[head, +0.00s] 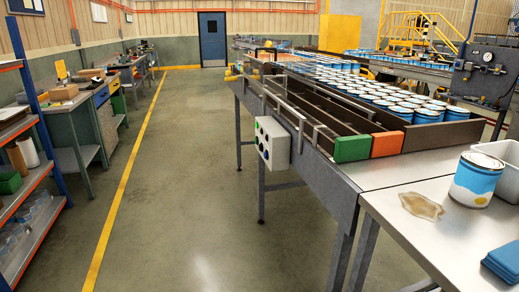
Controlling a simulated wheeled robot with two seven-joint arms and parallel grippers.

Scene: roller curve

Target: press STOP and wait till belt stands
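The pale grey control box (272,143) hangs on the near left side of the conveyor frame. Several small coloured buttons sit on its face, too small to read, so I cannot tell which is STOP. The conveyor (320,118) runs from the near right into the back, with dark lanes on its left side. Rows of white-topped blue cans (375,88) fill its right side. A single frame does not show whether the belt is moving. Neither of my grippers is in view.
A green block (352,148) and an orange block (387,144) stand at the lanes' near end. A steel table (440,235) at the right holds a paint can (475,179), a brown spill (421,206) and blue cloths (503,262). The floor left of the conveyor is clear; shelves line the left.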

